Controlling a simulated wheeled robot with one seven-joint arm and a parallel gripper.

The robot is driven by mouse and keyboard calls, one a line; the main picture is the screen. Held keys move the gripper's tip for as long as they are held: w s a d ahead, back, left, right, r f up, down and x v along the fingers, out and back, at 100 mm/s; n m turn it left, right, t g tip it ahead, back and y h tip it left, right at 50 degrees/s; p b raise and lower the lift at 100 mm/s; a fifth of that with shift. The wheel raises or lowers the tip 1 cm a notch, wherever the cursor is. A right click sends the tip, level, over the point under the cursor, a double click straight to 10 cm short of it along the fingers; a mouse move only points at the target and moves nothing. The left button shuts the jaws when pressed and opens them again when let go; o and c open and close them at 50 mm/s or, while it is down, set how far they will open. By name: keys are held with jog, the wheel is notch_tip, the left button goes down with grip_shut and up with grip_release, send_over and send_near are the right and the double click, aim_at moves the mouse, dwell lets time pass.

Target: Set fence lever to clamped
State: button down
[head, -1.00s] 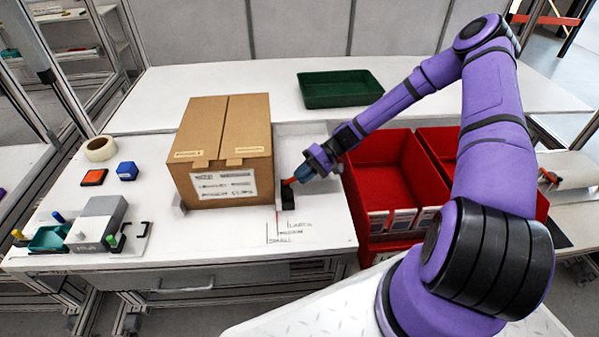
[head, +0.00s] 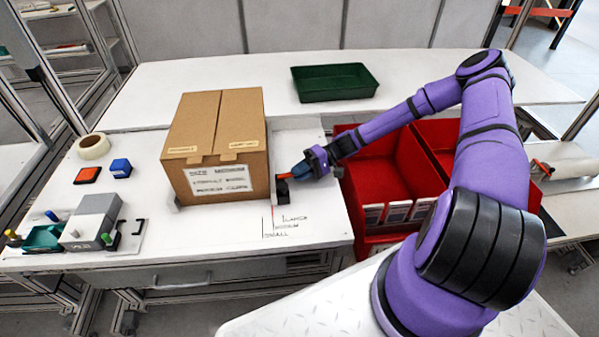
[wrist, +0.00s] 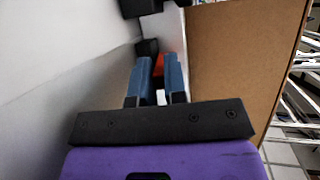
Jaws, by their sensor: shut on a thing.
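The fence lever (head: 284,176) is a small red-orange handle on top of a black block (head: 282,190), at the right side of the cardboard box. My gripper (head: 298,171), with blue fingers, reaches in from the right and is shut on the lever. In the wrist view the lever (wrist: 159,66) shows as orange between the two blue fingertips (wrist: 158,72). The fingers hide part of it, so its exact angle is hard to tell. The fence (head: 271,165) stands beside the box.
The cardboard box (head: 215,140) stands close left of my gripper. Red bins (head: 375,185) sit to the right, below my forearm. A green tray (head: 334,82) lies at the back. Size marks (head: 285,222) are on the table in front, where the surface is clear.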

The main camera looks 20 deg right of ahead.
jog(key=c, duration=1.2)
grip_release()
jog(key=shift+o, duration=0.2)
jog(key=shift+d, duration=0.1)
jog(key=v, duration=1)
jog(key=shift+d, duration=0.3)
jog(key=shift+o, duration=0.4)
